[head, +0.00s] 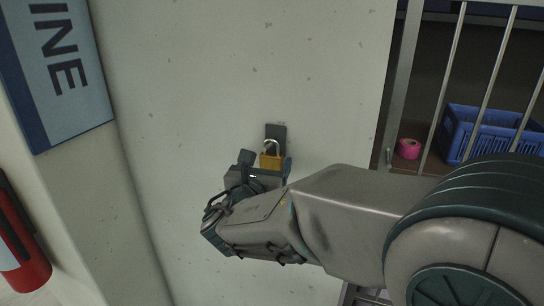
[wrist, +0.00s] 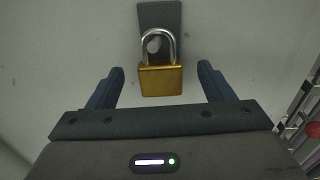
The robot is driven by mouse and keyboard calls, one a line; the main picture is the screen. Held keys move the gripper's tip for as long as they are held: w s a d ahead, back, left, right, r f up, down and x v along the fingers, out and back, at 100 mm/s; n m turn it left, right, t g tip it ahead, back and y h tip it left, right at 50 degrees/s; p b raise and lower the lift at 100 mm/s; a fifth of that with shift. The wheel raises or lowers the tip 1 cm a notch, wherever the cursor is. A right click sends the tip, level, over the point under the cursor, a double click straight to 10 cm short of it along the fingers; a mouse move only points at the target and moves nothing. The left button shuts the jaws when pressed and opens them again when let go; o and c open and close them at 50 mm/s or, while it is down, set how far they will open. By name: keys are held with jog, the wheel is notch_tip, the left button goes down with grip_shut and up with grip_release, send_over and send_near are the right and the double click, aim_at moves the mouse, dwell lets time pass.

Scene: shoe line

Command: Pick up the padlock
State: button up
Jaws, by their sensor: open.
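The padlock (head: 271,160) has a brass body and a silver shackle. It hangs by its shackle from a dark plate (head: 275,132) on the pale wall. In the wrist view the padlock (wrist: 160,80) is upright, near the middle. My gripper (wrist: 161,72) is open, with one finger to the left of the brass body and one to the right. Clear gaps show between both fingers and the padlock. In the head view my gripper (head: 266,160) is at the padlock and partly covers its lower surroundings.
To the right, a barred metal gate (head: 446,85) stands before a shelf with a blue basket (head: 490,122) and a pink roll (head: 409,148). A blue sign (head: 62,75) is at upper left and a red extinguisher (head: 22,250) at lower left. The wall around the plate is bare.

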jog(key=shift+x, duration=1.2)
jog(key=c, duration=1.2)
jog(key=shift+r, duration=0.1)
jog(key=shift+r, duration=0.35)
jog(key=b+v, duration=0.4)
jog(key=v, duration=1.4)
jog(key=shift+r, duration=0.35)
